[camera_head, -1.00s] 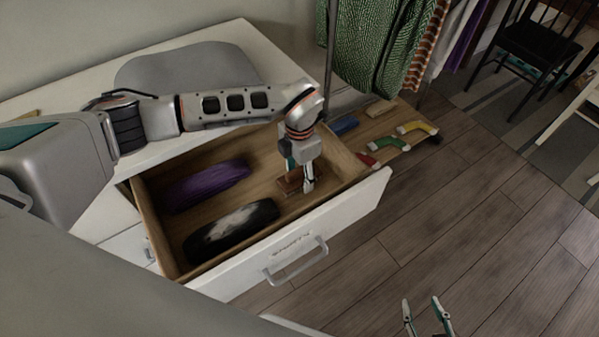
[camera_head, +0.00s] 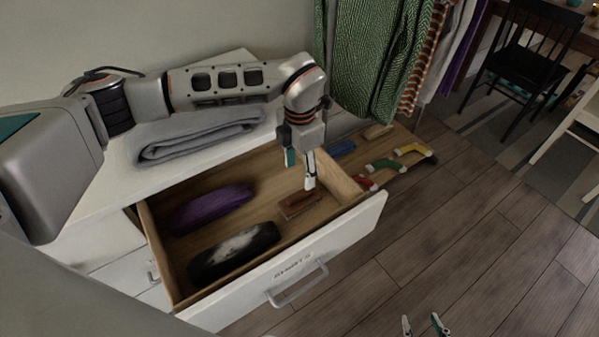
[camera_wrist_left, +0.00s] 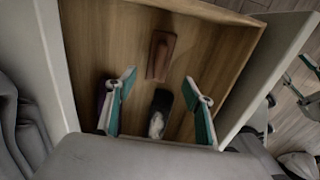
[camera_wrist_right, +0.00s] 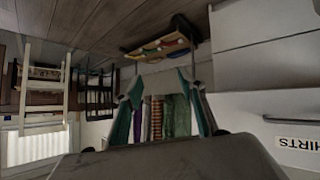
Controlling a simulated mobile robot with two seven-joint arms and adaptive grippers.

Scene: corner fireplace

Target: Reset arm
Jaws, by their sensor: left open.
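My left gripper (camera_head: 300,172) is open and empty above the right part of the open drawer, pointing down. A small brown wooden object (camera_head: 300,205) lies on the drawer floor below it, apart from the fingers. In the left wrist view the brown object (camera_wrist_left: 160,55) lies beyond the spread fingertips (camera_wrist_left: 160,88). My right gripper (camera_head: 424,322) shows only its fingertips at the bottom edge of the head view. In the right wrist view its fingers (camera_wrist_right: 158,85) are spread with nothing between them.
The open drawer (camera_head: 345,225) also holds a purple item (camera_head: 212,207) and a black and white item (camera_head: 235,250). A folded grey cloth (camera_head: 200,135) lies on the dresser top. Hanging clothes (camera_head: 370,60) and a low rack with socks (camera_head: 385,165) stand behind.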

